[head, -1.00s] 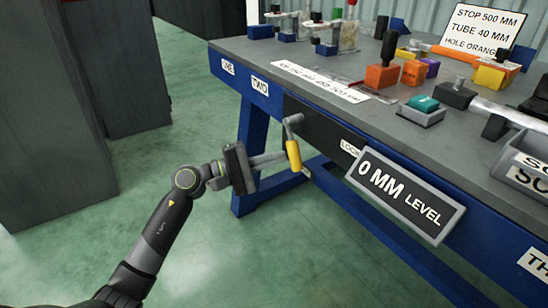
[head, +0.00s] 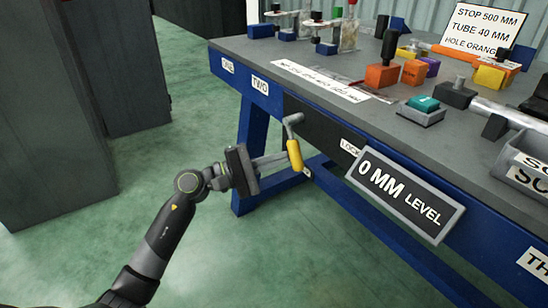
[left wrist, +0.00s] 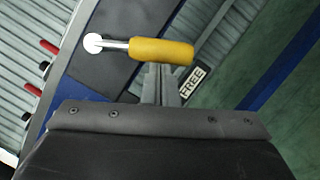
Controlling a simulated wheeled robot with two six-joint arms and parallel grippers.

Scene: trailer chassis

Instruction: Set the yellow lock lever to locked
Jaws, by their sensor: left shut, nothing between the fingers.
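The yellow lock lever (head: 295,155) hangs down from a grey pivot on the dark panel at the front of the blue bench. In the left wrist view its yellow handle (left wrist: 162,51) lies across the picture, with the round pivot at its left end. A FREE label (left wrist: 191,88) is near the handle. A label starting "LOCK" (head: 350,149) is to the right of the lever in the head view. My left gripper (head: 285,160) is shut and empty, its fingertips right at the handle's side; whether they touch cannot be told. My right gripper is out of view.
A "0 MM LEVEL" sign (head: 405,196) juts from the bench front, right of the lever. The bench top (head: 330,68) carries several blocks and fixtures. Dark cabinets (head: 45,110) stand at left. The floor in front of the bench is clear.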

